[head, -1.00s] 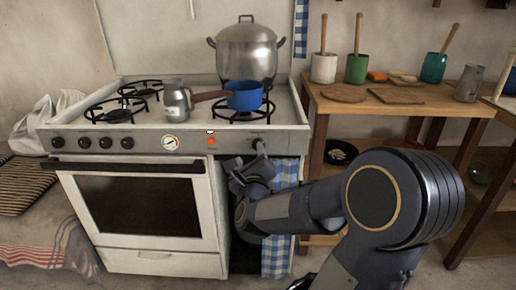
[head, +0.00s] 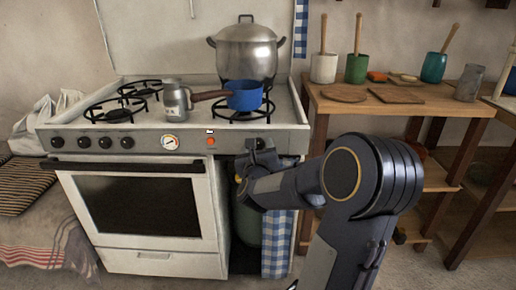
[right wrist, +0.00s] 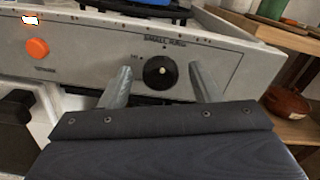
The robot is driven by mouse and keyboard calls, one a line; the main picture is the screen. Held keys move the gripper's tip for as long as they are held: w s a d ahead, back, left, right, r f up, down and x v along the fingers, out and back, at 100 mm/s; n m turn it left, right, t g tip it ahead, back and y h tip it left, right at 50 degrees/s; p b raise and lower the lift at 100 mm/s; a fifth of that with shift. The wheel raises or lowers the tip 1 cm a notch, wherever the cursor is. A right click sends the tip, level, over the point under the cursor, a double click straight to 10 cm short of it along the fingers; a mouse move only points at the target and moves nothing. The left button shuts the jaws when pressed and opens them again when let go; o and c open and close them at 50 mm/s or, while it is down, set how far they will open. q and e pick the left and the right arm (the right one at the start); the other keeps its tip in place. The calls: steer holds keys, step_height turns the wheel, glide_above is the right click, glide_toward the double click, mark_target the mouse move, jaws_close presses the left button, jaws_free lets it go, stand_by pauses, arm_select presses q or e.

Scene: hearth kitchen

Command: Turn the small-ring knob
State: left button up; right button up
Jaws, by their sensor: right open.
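The small-ring knob (right wrist: 160,72) is a round black knob on the stove's pale front panel, under a printed label that reads as small ring. In the right wrist view my right gripper (right wrist: 160,84) is open, with one finger left of the knob and one right of it. The fingers look apart from the knob; how deep they reach beside it I cannot tell. In the head view the right gripper (head: 257,155) is at the panel's right end and largely hides the knob. My left gripper is not in view.
An orange button (right wrist: 37,48) sits left of the knob on the panel. Several other black knobs are at the panel's left end. A blue pan (head: 244,96) and a large steel pot (head: 246,50) stand on the hob above. A wooden table (head: 400,103) stands to the right.

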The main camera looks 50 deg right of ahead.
steer(key=c, duration=1)
steer(key=n+b, duration=0.2)
steer(key=n, duration=0.4)
steer(key=n+b, duration=0.2)
steer(key=n, duration=0.5)
steer(key=shift+w+f+n, duration=0.1)
steer(key=shift+f+n, duration=0.1)
steer(key=shift+n, duration=0.1)
stand_by(0.3)
